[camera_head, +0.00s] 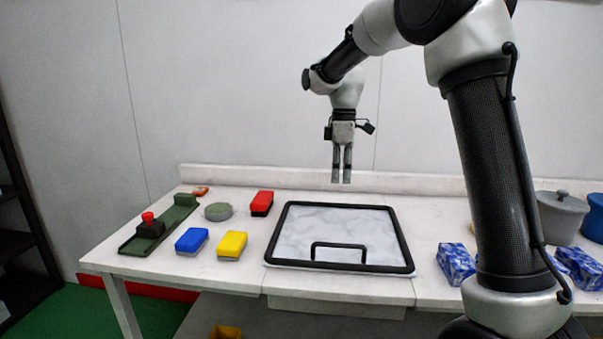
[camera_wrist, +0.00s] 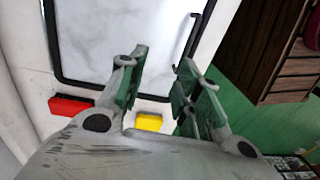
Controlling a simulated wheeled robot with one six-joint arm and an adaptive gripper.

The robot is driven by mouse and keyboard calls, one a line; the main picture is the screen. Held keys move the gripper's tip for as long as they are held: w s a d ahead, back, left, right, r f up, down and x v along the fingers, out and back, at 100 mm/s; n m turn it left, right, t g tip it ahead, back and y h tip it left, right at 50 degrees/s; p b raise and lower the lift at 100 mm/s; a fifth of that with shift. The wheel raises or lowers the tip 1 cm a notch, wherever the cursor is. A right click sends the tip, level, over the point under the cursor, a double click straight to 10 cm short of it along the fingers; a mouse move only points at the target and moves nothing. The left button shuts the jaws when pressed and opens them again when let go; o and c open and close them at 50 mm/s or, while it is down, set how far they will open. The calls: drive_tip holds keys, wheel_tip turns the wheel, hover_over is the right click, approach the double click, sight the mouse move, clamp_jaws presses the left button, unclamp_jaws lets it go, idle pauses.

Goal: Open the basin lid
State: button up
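The basin lid (camera_head: 330,228) is a pale marbled panel with a black frame, lying flat and closed on the table. Its black bar handle (camera_head: 339,245) is at the near edge. In the wrist view the lid (camera_wrist: 120,35) fills the upper left, with the handle (camera_wrist: 190,35) at its right side. My gripper (camera_head: 341,182) hangs pointing down above the far part of the lid, clear of it. In the wrist view its green-padded fingers (camera_wrist: 165,62) stand apart with nothing between them. The basin's inside is hidden.
Red (camera_head: 262,203), yellow (camera_head: 232,245) and blue (camera_head: 191,240) blocks lie left of the lid, with a round grey-green piece (camera_head: 218,211) and a green holder (camera_head: 150,232). Blue patterned packs (camera_head: 456,262) and a grey lidded pot (camera_head: 560,213) stand right. A low back ledge runs behind.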

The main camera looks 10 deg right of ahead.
drive_tip(key=s+d+m+t, duration=0.1)
drive_tip(key=s+d+m, duration=0.3)
drive_tip(key=s, duration=0.6)
drive_tip(key=s+d+m+t, duration=0.1)
drive_tip(key=s+d+m, duration=0.3)
drive_tip(key=s, duration=0.6)
drive_tip(key=s+d+m+t, duration=0.1)
drive_tip(key=s+d+m, duration=0.1)
drive_tip(key=s+m, duration=0.6)
drive_tip(key=n, duration=1.6)
approach(339, 245)
drive_tip(key=shift+h, duration=0.4)
drive_tip(key=f, duration=0.2)
drive_tip(key=w+f, duration=0.1)
drive_tip(key=f, duration=0.2)
drive_tip(key=w+f, duration=0.1)
drive_tip(key=f, duration=0.2)
drive_tip(key=shift+a, duration=0.15)
